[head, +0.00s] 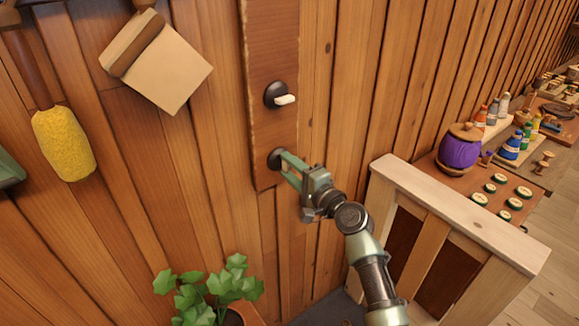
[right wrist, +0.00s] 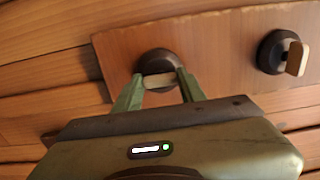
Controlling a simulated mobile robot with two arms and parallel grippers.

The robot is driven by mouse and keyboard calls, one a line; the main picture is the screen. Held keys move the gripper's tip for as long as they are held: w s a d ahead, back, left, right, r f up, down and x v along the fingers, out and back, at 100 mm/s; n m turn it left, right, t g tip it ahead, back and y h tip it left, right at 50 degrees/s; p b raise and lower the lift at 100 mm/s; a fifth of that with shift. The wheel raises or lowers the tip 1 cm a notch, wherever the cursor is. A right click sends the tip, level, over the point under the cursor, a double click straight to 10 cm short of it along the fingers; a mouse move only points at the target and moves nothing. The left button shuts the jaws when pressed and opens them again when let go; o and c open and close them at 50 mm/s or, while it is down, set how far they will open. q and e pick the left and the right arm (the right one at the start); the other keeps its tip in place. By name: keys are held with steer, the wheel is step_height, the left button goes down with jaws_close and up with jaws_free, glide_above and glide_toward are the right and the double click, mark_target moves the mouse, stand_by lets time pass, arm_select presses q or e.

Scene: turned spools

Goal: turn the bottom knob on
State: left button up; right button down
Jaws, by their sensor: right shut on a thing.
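The bottom knob (head: 276,158) is a dark round base near the lower end of a brown wooden board (head: 268,50) on the wall. My right gripper (head: 284,163) is at it and covers most of it in the head view. In the right wrist view the bottom knob (right wrist: 156,64) has a light tan handle, and my right gripper (right wrist: 158,80) is shut on that handle, one finger at each end. The handle lies about level across that picture. The upper knob (head: 280,95), dark with a pale handle, also shows in the right wrist view (right wrist: 283,53). My left gripper is not in view.
A low wooden partition (head: 450,205) stands right of my right arm. Behind it a table holds a purple spool (head: 460,148) and small bottles. A leafy plant (head: 215,290) is below the board. A yellow sponge-like thing (head: 63,143) hangs at left.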

steer(key=shift+f, duration=0.1)
stand_by(0.3)
steer(key=c, duration=0.8)
jaws_free()
steer(key=shift+c, duration=0.2)
steer(key=shift+s+d, duration=0.1)
steer(key=b+v, duration=0.1)
steer(key=v, duration=0.6)
steer(key=shift+s+d, duration=0.2)
